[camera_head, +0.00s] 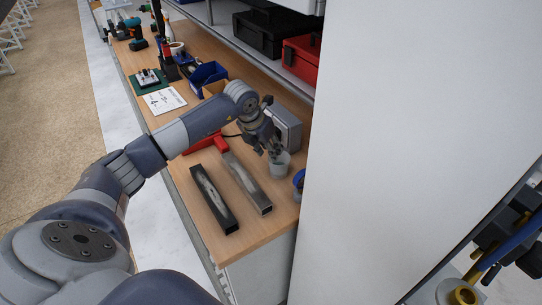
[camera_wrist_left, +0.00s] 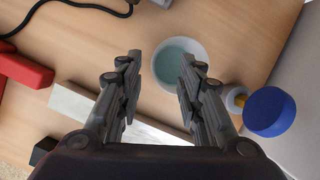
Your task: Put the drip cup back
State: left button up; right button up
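The drip cup (camera_head: 281,164) is a small light grey cup near the right end of the wooden bench. In the left wrist view the cup (camera_wrist_left: 168,82) shows from above, with a pale rim and a greenish inside. My left gripper (camera_head: 274,147) is over the cup with its fingers pointing down. In the wrist view the left gripper (camera_wrist_left: 160,70) is open, and its right finger overlaps the cup while the left finger is clear of the rim. I cannot tell whether a finger touches it.
A grey box (camera_head: 287,126) stands behind the cup. A blue-capped item (camera_wrist_left: 270,111) is close beside it. Two metal bars (camera_head: 213,198) and a red tool (camera_head: 205,145) lie nearby. A large white panel (camera_head: 400,130) stands right of the bench.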

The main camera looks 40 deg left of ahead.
pick_arm(q)
jog(key=b+v, duration=0.2)
jog(key=v, duration=0.6)
jog(key=shift+s+r, duration=0.15)
jog(key=shift+r, duration=0.1)
jog(key=shift+f, duration=0.1)
